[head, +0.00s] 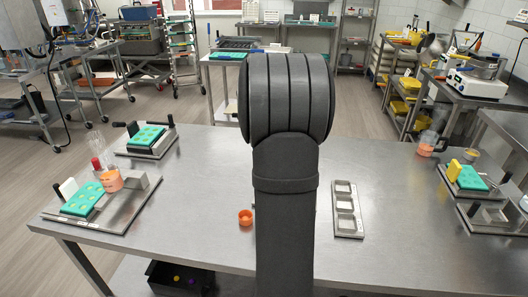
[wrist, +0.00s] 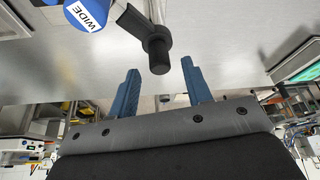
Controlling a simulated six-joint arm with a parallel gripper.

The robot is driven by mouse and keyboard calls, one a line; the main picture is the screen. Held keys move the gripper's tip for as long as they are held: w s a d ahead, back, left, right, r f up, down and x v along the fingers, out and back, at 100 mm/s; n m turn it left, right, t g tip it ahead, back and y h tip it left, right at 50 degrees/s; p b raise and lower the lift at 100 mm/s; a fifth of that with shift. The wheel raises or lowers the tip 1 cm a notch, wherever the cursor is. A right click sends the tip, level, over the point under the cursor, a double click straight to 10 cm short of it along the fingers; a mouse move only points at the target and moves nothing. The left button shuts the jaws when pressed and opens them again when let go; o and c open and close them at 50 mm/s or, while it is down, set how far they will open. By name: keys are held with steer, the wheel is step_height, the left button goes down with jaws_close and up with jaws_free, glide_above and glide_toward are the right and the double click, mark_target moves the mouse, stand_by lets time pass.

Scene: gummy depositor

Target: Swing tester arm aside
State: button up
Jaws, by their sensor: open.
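In the wrist view, my gripper (wrist: 160,70) is open, with its two blue fingers apart. A black lever with a round knob (wrist: 158,55), which looks like the tester arm, reaches in from the top. The knob shows between the fingertips in the picture; I cannot tell whether they touch it. In the head view, my own arm fills the middle and hides the gripper. I cannot match the lever to a station there with certainty.
On the table (head: 385,255) are green moulds (head: 83,199) on metal stations at left and another green mould (head: 468,178) at right.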

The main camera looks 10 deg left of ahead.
steer(key=shift+x, duration=1.55)
steer(key=shift+c, duration=0.3)
jaws_close()
steer(key=c, duration=0.9)
jaws_free()
steer(key=shift+n, duration=0.3)
steer(key=n+y, duration=0.1)
steer(key=n, duration=0.2)
steer(key=n+g+y, duration=0.1)
steer(key=n, duration=0.2)
steer(key=shift+w, duration=0.1)
steer(key=n+g, duration=0.1)
steer(key=n, duration=0.2)
steer(key=shift+n+g+y, duration=0.3)
steer(key=shift+n+y, duration=0.1)
steer(key=shift+n+g+y, duration=0.3)
steer(key=shift+n+g, duration=0.3)
steer(key=shift+n, duration=1.3)
